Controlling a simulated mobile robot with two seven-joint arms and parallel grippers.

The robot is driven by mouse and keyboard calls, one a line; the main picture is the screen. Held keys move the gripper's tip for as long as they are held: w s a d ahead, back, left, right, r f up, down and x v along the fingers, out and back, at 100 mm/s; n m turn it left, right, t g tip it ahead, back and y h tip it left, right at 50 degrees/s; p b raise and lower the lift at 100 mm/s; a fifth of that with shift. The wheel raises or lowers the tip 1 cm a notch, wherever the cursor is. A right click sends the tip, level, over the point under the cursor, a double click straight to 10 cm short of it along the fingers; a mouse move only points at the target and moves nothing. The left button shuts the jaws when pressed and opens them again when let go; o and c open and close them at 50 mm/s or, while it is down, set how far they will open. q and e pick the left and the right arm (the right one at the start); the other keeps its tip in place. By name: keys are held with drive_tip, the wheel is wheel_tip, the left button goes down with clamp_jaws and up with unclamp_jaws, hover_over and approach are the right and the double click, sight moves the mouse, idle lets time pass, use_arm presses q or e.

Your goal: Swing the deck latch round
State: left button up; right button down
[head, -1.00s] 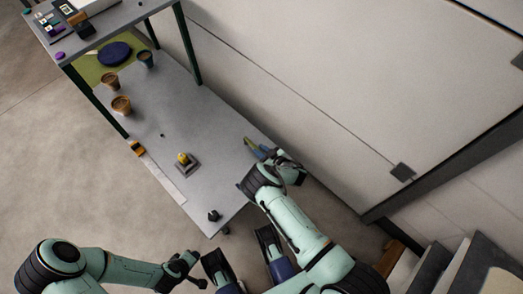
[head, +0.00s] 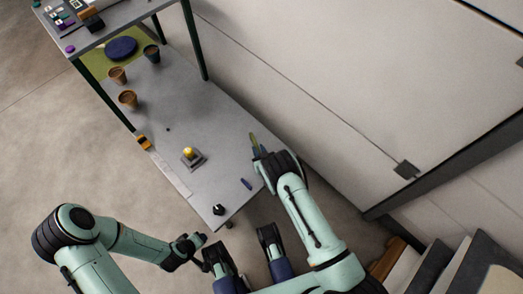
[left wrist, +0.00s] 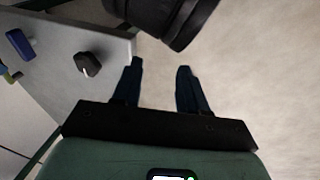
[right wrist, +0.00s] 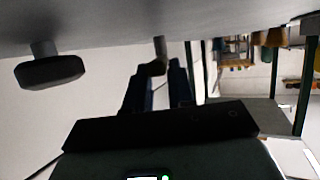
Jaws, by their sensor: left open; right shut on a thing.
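The deck (head: 205,120) is a long grey surface running diagonally in the head view. My right gripper (head: 259,153) is at its right edge, its fingertips mostly hidden by my wrist. In the right wrist view, my right gripper (right wrist: 165,70) is shut on a small bent grey piece (right wrist: 158,47) at a grey surface, which looks like the deck latch. A dark knob on a short stem (right wrist: 50,72) is apart from it, to the left. My left gripper (head: 192,246) is off the deck's front corner; in the left wrist view (left wrist: 158,68) its fingers are apart and empty.
A black knob (head: 218,210) sits at the deck's front corner. A yellow block on a grey base (head: 190,155), a blue bar (head: 246,184), a slim yellow-green thing (head: 253,139) and several pots (head: 128,99) are on the deck. A pale wall (head: 330,80) borders its right side.

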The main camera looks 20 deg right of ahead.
drive_tip(key=c, duration=1.2)
unclamp_jaws()
drive_tip(key=shift+s+f, duration=0.15)
drive_tip(key=shift+f, duration=0.05)
drive_tip(key=shift+o, duration=0.8)
drive_tip(key=shift+r, duration=0.1)
use_arm(q)
drive_tip(key=s+d+r+g+h+p, duration=0.1)
drive_tip(key=s+d+r+g+p, duration=0.1)
drive_tip(key=s, duration=0.4)
wheel_tip(320, 180, up, 3)
drive_tip(key=shift+s+d+f+m+p, duration=0.1)
drive_tip(key=shift+s+d+m+p, duration=0.2)
drive_tip(key=shift+d+p, duration=0.6)
use_arm(e)
drive_tip(key=a+v, duration=0.1)
drive_tip(key=v, duration=1.2)
drive_tip(key=shift+d, duration=0.45)
use_arm(q)
drive_tip(key=shift+a, duration=0.25)
use_arm(e)
drive_tip(key=shift+s+r, duration=0.1)
drive_tip(key=shift+s, duration=0.05)
